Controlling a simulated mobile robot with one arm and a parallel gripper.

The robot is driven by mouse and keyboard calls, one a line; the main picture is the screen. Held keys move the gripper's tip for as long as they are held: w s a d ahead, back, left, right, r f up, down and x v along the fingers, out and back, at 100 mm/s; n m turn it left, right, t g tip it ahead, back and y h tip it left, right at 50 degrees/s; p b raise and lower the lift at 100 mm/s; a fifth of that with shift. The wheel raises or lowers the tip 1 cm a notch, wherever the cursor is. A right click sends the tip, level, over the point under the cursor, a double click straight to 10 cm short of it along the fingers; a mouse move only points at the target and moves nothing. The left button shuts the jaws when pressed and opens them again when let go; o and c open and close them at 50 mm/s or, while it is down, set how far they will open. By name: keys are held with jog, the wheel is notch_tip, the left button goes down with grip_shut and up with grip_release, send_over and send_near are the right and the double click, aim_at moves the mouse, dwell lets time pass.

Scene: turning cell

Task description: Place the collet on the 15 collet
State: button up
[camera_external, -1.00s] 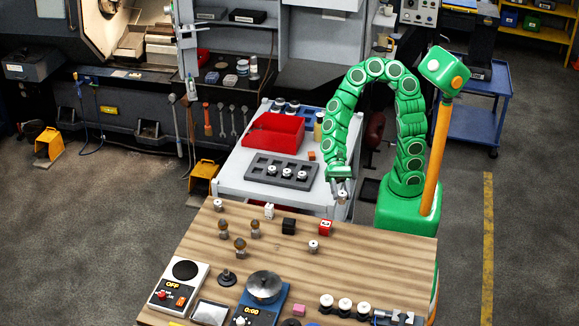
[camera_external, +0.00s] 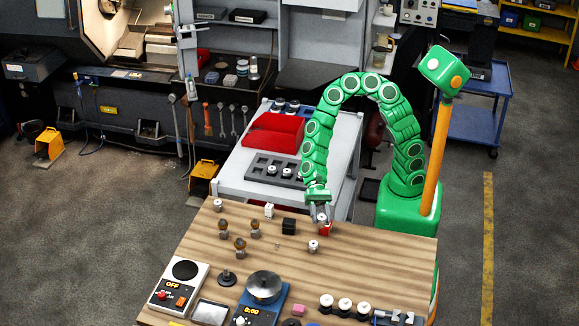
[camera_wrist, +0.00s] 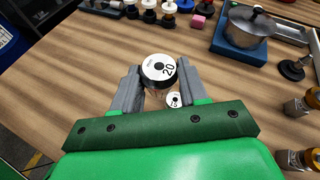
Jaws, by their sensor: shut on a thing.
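My gripper (camera_external: 321,217) is over the back right part of the wooden table. In the wrist view, its two grey fingers (camera_wrist: 146,92) are shut on a collet (camera_wrist: 158,70) with a white top marked 20 and a dark rim. The held collet also shows in the external view (camera_external: 322,218). A smaller white-topped collet (camera_wrist: 174,100) lies lower, between the fingers in the wrist view; its marking looks like 15 but is small. It appears to be the collet (camera_external: 313,246) standing on the table just in front of my gripper in the external view. The held collet is apart from it.
A red block (camera_external: 326,230) is close beneath my gripper, with a black block (camera_external: 289,226) to its left. A pot (camera_external: 264,287) stands on a blue scale. Several white-topped pieces (camera_external: 345,304) line the front. A grey tray (camera_external: 253,166) is on the cart behind.

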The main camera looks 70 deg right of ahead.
jog(key=shift+w+a+f, duration=0.35)
jog(key=shift+a+f, duration=0.1)
jog(key=shift+f, duration=0.2)
jog(key=shift+w+a+f, duration=0.3)
jog(key=shift+a+f, duration=0.15)
jog(key=shift+f, duration=0.25)
jog(key=shift+w+a+f, duration=0.35)
jog(key=shift+a+f, duration=0.1)
jog(key=shift+f, duration=1.8)
jog(key=shift+f, duration=0.1)
jog(key=o, duration=1.1)
jog(key=shift+o, duration=0.2)
jog(key=shift+w+d, duration=0.1)
jog(key=v, duration=1.1)
jog(key=shift+d+r, duration=0.3)
jog(key=shift+r, duration=0.05)
jog(key=shift+w, duration=0.1)
